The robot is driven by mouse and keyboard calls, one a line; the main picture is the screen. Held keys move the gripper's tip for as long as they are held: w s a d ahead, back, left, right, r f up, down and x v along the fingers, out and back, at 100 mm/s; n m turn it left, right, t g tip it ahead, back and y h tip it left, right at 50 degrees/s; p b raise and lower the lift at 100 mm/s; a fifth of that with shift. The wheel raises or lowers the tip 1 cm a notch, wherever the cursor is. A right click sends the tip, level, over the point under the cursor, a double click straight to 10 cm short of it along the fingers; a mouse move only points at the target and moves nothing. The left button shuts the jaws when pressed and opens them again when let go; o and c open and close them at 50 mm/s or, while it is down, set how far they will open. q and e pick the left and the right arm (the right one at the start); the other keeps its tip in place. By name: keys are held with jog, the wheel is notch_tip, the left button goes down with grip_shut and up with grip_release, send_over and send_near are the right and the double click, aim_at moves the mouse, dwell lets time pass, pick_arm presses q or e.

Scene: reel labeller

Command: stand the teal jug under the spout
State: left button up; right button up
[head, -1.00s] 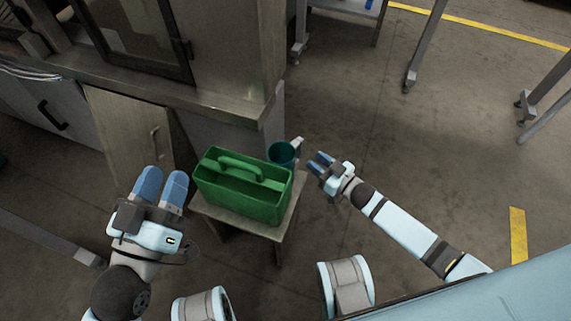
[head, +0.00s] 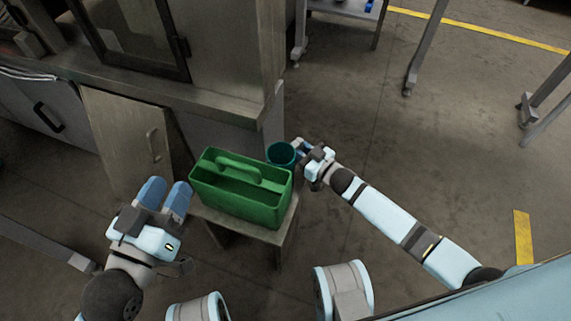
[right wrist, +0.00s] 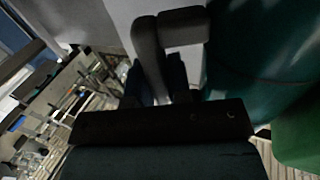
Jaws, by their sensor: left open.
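The teal jug (head: 281,154) stands upright at the back right of a small stool, behind a green tote. Its teal side fills the upper right of the right wrist view (right wrist: 265,45). My right gripper (head: 303,147) is at the jug's right side. In the dark right wrist view, the jug's grey handle (right wrist: 182,25) is at the fingers; I cannot tell whether they are closed on it. My left gripper (head: 165,194) is open and empty, left of the tote. I cannot make out a spout.
The green tote (head: 240,205) takes up most of the stool (head: 266,233). Behind them stands a grey machine cabinet (head: 225,60) with a ledge. A panel (head: 128,135) with a handle is at its left. The floor to the right is open.

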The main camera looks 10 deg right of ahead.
grip_shut()
jog(key=shift+r+p, duration=0.3)
jog(key=shift+r, duration=0.25)
notch_tip(320, 180, up, 9)
jog(key=p, duration=0.4)
pick_arm(q)
jog(key=s+a+r+g+y+p, duration=0.4)
jog(key=a+r+p, duration=0.4)
jog(key=p, duration=2.8)
notch_tip(320, 180, up, 2)
jog(key=shift+s+a+r+n+g+y, duration=0.15)
jog(key=shift+r+n+g+y, duration=0.25)
jog(key=shift+y, duration=0.6)
pick_arm(e)
jog(key=s+d+r+m+t+h, duration=0.1)
jog(key=s+d+r+m+h, duration=0.1)
jog(key=r, duration=1.4)
jog(key=s+d+r+m+t+h, duration=0.1)
jog(key=s+d+r+m+h, duration=0.1)
jog(key=r, duration=1.5)
jog(key=s+d+r+m+t+h, duration=0.1)
jog(key=s+r+h, duration=0.4)
jog(key=r, duration=1.2)
jog(key=shift+s+d+m+h, duration=0.4)
jog(key=shift+s+d+m, duration=0.4)
jog(key=shift+d, duration=0.35)
